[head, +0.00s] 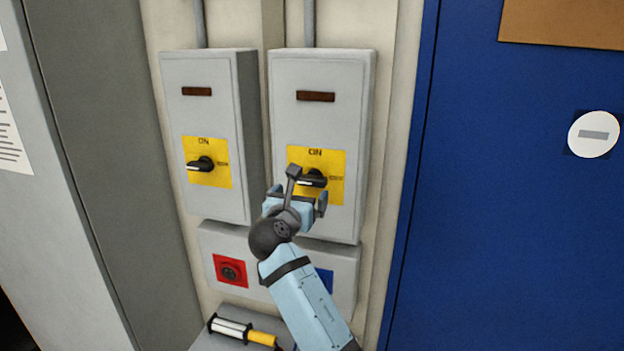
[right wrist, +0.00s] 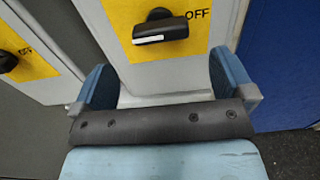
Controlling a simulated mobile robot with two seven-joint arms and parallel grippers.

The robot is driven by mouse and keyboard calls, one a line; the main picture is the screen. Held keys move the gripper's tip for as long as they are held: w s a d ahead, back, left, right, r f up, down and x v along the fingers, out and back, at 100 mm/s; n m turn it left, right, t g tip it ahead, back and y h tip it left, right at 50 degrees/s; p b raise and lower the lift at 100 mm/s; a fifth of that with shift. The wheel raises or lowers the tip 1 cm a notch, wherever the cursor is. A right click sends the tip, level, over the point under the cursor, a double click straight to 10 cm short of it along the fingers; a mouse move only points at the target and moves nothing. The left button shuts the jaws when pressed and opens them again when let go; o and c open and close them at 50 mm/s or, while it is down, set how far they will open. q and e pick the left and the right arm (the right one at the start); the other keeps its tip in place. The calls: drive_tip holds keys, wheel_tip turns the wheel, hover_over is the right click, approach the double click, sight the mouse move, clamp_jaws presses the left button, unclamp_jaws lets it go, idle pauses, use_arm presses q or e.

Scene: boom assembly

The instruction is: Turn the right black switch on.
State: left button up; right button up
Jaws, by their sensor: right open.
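The right black switch (head: 315,179) sits on a yellow plate (head: 335,192) on the right grey box. Its handle lies roughly horizontal with a white stripe toward its left end, and "ON" is printed above it. In the right wrist view the switch (right wrist: 160,29) is ahead of my fingers, with "OFF" printed to its right. My right gripper (head: 297,200) is open and empty, just below and in front of the switch. In the right wrist view its blue fingers (right wrist: 165,82) are spread wide, with no contact visible. My left gripper is not in view.
A matching left box has its own black switch (head: 203,164), also horizontal. A lower grey box (head: 208,240) carries a red socket (head: 231,271) and a partly hidden blue one (head: 324,281). A blue panel (head: 500,200) stands at right, and a grey cabinet (head: 60,210) at left.

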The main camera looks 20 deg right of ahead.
sight(310, 183)
drive_tip(key=p+x, duration=0.1)
drive_tip(key=x, duration=0.8)
drive_tip(key=shift+s, duration=0.1)
drive_tip(key=c, duration=0.8)
